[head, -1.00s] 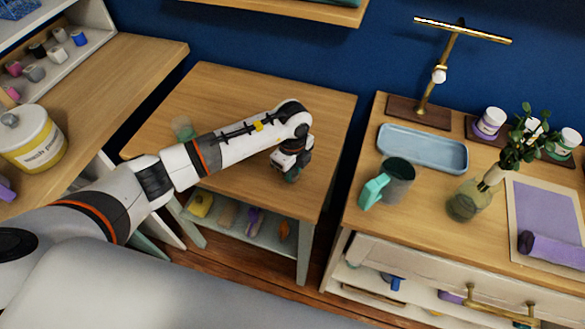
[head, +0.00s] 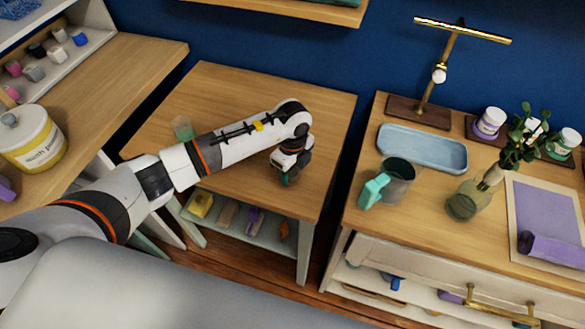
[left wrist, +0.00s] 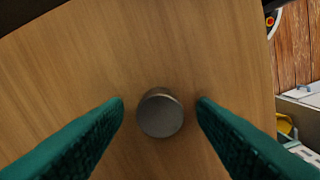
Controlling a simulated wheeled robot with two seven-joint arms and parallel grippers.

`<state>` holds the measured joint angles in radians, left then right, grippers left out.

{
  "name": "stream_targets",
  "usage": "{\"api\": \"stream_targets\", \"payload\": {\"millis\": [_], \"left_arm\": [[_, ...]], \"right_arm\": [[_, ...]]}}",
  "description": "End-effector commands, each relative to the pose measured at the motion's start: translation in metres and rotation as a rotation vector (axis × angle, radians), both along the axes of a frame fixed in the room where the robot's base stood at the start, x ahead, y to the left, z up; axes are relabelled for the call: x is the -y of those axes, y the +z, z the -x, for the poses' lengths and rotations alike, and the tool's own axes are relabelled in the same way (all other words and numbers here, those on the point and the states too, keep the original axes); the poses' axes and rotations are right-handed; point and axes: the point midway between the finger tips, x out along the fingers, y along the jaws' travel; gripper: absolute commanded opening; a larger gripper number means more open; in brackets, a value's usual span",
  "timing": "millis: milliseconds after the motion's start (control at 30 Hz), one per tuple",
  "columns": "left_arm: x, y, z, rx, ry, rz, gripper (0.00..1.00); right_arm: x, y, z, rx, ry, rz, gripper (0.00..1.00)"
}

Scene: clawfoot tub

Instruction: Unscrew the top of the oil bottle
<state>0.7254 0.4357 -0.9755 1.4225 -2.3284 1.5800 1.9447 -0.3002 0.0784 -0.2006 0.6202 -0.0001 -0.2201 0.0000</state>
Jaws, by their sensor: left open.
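A round dark grey cap-like top (left wrist: 160,113) shows from above in the left wrist view, standing on the small wooden table. It lies between my left fingertips (left wrist: 160,112), which are open with a gap on both sides of it. Whether a bottle body is under it cannot be told from this angle. In the head view my left gripper (head: 287,178) points down at the right part of the small table (head: 230,90) and hides this top. A small greenish clear container (head: 183,127) stands at the table's left, partly behind my left arm. My right gripper is out of view.
The table's lower shelf (head: 235,232) holds several small coloured items. A yellow-labelled jar (head: 30,145) stands at left. The table's back is clear.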

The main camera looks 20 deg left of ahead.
Motion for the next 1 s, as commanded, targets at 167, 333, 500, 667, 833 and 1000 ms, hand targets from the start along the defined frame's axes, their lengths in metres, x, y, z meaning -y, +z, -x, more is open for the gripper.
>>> {"api": "stream_targets", "payload": {"millis": [167,333,500,667,833,1000], "left_arm": [[0.0,0.007,0.0,0.0,0.0,0.0,0.52],[0.0,0.014,0.0,0.0,0.0,-0.001,0.52],[0.0,0.021,0.0,0.0,0.0,-0.001,0.52],[0.0,0.027,0.0,0.001,0.0,0.0,0.52],[0.0,0.034,0.0,0.001,0.0,0.0,0.52],[0.0,0.041,0.0,0.001,0.0,0.0,0.52]], "right_arm": [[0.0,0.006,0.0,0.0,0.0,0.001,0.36],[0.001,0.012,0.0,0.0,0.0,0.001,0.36],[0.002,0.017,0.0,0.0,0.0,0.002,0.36],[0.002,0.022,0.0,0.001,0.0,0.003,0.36],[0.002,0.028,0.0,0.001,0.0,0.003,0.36],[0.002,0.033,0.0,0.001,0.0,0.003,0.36]]}}
